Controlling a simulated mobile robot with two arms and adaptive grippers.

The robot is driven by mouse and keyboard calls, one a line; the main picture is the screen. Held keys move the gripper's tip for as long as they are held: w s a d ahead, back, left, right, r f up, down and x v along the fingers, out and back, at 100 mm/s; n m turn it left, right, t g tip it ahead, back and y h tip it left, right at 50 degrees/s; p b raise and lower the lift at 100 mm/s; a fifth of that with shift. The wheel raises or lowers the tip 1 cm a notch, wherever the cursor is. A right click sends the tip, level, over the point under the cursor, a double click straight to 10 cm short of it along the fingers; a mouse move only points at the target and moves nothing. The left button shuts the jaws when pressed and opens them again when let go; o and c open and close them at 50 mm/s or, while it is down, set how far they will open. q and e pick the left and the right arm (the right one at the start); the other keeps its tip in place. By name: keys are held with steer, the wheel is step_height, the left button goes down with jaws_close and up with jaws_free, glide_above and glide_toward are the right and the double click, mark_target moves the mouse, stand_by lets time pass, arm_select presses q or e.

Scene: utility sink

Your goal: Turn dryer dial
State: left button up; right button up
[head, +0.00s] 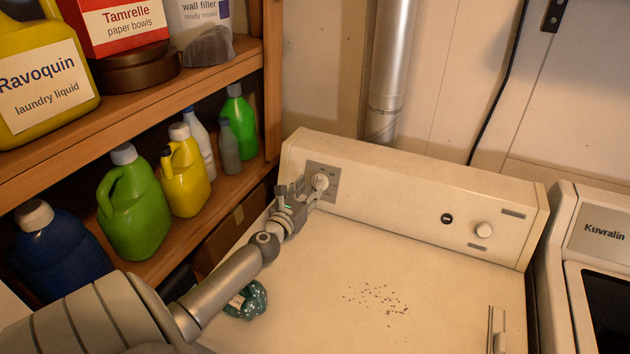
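The dryer (400,260) is a cream machine with a raised control panel along its back. A pale dial (320,182) sits on a grey plate at the panel's left end. My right gripper is not in view.
A wooden shelf (150,90) with several bottles stands close on the left. A green patterned bundle (247,300) lies on the dryer top beside my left arm. Dark specks (376,298) are scattered on the top. Another machine (600,250) stands at right.

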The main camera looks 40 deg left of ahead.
mark_target(317, 178)
arm_select(q)
steer(key=shift+x, duration=2.25)
steer(key=shift+d, duration=0.1)
jaws_close()
